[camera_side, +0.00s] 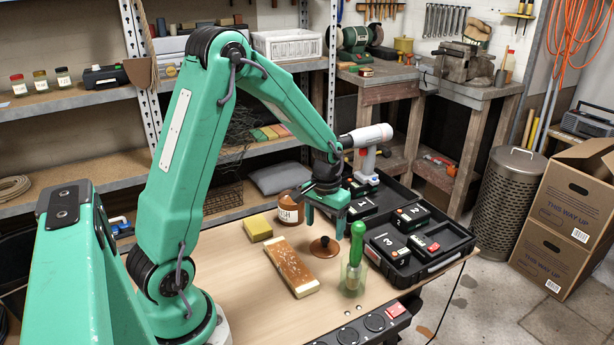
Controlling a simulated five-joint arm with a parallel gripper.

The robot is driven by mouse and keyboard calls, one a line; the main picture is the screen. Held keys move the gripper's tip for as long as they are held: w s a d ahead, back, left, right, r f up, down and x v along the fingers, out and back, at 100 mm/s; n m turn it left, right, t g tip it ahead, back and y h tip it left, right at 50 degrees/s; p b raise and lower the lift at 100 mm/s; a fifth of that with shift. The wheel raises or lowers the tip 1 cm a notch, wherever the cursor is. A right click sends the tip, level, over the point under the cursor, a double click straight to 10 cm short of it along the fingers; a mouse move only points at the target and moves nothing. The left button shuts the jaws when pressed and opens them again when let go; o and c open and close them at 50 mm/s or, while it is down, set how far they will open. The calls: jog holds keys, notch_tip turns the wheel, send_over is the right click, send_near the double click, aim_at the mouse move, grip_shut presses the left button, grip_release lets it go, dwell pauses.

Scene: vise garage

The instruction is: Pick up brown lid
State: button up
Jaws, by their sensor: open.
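The brown lid (324,247) lies flat on the wooden table, knob up, between the brown-and-cream block and the green-handled tool. My gripper (325,224) is above the lid, pointing down, with its two green fingers apart and nothing seen between them. The fingers appear close over the lid, but I cannot tell the exact height of the gap. A brown jar (290,208) with a white label stands just behind and left of my gripper, partly hidden by it.
A brown block (290,266) with cream ends lies left of the lid, with a yellow sponge (257,228) behind it. A green-handled tool (356,250) stands upright in a clear holder at right. A black case (440,262) holds numbered packs; a drill (366,150) stands behind.

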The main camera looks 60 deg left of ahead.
aim_at(325, 239)
jog(key=shift+w+d+f, duration=0.1)
jog(key=shift+f, duration=2.45)
jog(key=c, duration=1)
jog(key=shift+c, duration=1.2)
